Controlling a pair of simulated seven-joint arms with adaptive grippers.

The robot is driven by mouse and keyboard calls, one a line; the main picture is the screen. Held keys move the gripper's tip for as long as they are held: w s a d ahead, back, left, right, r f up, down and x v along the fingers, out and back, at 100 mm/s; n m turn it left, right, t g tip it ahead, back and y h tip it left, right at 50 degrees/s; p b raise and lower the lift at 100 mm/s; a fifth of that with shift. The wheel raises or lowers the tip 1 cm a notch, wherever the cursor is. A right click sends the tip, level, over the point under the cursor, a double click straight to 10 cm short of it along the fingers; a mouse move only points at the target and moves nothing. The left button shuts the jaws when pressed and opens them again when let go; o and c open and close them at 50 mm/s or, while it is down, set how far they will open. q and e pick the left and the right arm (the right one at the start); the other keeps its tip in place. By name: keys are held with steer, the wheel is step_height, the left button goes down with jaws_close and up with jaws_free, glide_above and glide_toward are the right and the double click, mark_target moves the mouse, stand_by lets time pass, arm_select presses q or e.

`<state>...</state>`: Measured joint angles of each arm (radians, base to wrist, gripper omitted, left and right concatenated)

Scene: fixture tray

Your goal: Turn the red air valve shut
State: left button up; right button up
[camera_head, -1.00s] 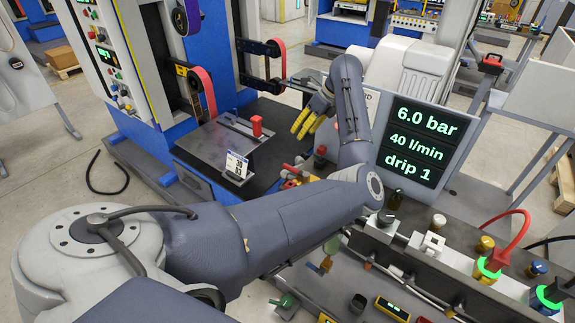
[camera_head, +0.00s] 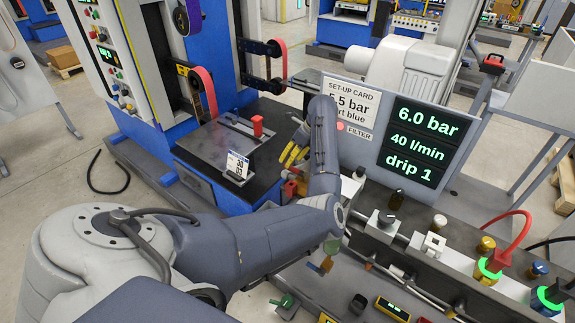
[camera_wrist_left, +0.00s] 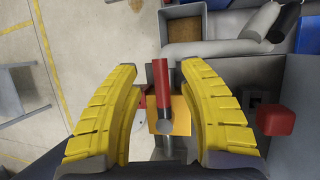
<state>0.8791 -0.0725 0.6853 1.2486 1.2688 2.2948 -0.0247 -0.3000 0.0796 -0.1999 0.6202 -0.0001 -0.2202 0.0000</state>
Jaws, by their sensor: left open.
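The red valve handle (camera_wrist_left: 161,85) shows upright in the left wrist view, with a grey round end and a yellow-orange part behind it. In the head view a red part of the valve (camera_head: 290,189) shows just below my left gripper (camera_head: 294,156), partly hidden by my arm. My left gripper (camera_wrist_left: 164,115) is open, and its yellow fingers stand on either side of the handle with gaps visible on both sides. Whether it touches the handle is not clear. My right gripper is not in view.
A red block (camera_head: 257,125) stands on the machine's plate, left of my gripper. A display (camera_head: 418,140) reads 6.0 bar, 40 l/min, drip 1. A set-up card (camera_head: 350,105) stands beside it. A bench with several fittings lies at the right. A red knob (camera_wrist_left: 275,120) is right of the fingers.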

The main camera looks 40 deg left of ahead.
arm_select(q)
steer(key=shift+x, duration=1.8)
steer(key=shift+c, duration=0.4)
jaws_close()
